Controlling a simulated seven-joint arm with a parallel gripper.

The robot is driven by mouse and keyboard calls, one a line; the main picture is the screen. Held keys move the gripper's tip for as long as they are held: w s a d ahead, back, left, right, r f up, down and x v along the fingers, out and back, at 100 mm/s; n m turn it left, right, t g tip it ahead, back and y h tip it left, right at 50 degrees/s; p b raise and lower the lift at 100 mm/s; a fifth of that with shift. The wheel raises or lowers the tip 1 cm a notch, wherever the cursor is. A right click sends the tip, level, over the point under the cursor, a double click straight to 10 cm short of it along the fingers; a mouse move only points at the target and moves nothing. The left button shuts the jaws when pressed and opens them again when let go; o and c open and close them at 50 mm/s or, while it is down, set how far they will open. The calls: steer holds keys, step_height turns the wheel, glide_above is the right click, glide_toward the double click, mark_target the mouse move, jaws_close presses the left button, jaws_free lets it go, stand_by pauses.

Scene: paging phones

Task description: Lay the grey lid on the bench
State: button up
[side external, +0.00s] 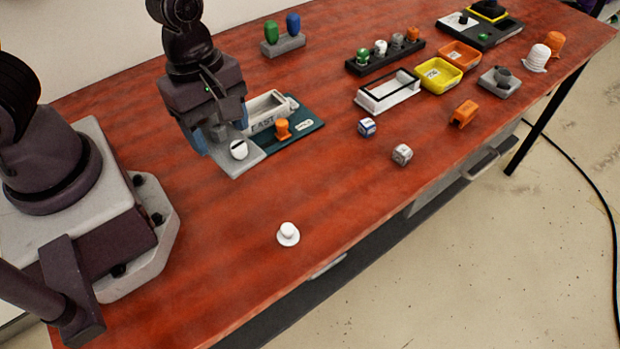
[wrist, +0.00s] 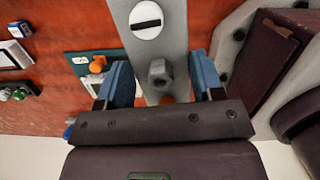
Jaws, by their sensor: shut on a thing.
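The grey lid (side external: 238,164) is a flat plate with a white round disc (side external: 239,150) that has a black slot. My gripper (side external: 222,137) is shut on the lid, its blue fingers on either side. In the wrist view, the lid (wrist: 190,22) runs between the fingers of my gripper (wrist: 162,84), with a grey knob (wrist: 160,72) between them. Beside it an open box marked EAST (side external: 268,110) stands on a teal board (side external: 308,127). I cannot tell how high the lid is above the red bench (side external: 215,240).
A small white cap (side external: 288,233) stands near the front edge. Two dice (side external: 367,127) (side external: 402,154) and an orange clip (side external: 464,113) lie to the right. A white tray (side external: 388,103) and a black rack (side external: 385,61) stand further back. The front left bench is largely clear.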

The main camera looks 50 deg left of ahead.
steer(key=shift+f+m, duration=0.1)
steer(key=shift+m, duration=0.5)
steer(key=w+d+f, duration=0.1)
steer(key=w+f, duration=0.2)
steer(key=w, duration=0.1)
steer(key=w+d+f, duration=0.1)
steer(key=w+f, duration=0.2)
steer(key=w, duration=0.1)
steer(key=w+d+f, duration=0.2)
steer(key=w+f, duration=0.1)
steer(key=w, duration=0.1)
steer(key=shift+w+f, duration=0.3)
steer(key=shift+w, duration=0.1)
steer(key=shift+w+f, duration=0.15)
steer(key=shift+f, duration=1.55)
steer(key=shift+f, duration=0.15)
steer(key=o, duration=1)
